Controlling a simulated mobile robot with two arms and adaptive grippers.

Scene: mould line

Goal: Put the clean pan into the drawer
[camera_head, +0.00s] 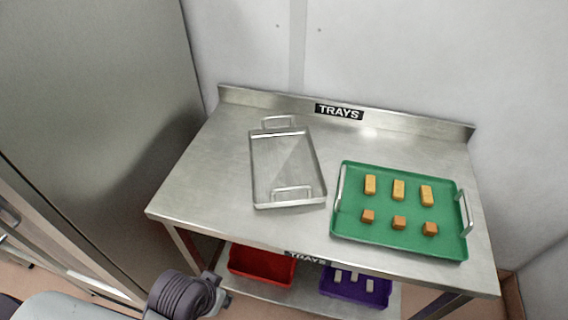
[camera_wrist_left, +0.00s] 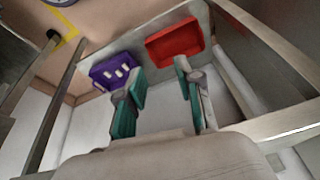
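An empty steel pan (camera_head: 262,180) with two raised handles lies flat on the steel table, left of centre in the head view. My left gripper (camera_wrist_left: 160,78) is open and empty in the left wrist view, its two teal-padded fingers apart, with the lower shelf's trays beyond them. In the head view my left arm is at the bottom edge, in front of the table, well away from the pan. My right gripper is in neither view. No drawer can be clearly made out; a handle-like bar shows low on the metal unit at the left edge.
A green tray (camera_head: 345,232) with several yellow and orange blocks sits right of the pan. A red tray (camera_head: 262,264) and a purple tray (camera_head: 378,297) with white pieces are on the lower shelf. A tall metal cabinet (camera_head: 100,110) stands left. The steel table (camera_head: 215,170) is clear left of the pan.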

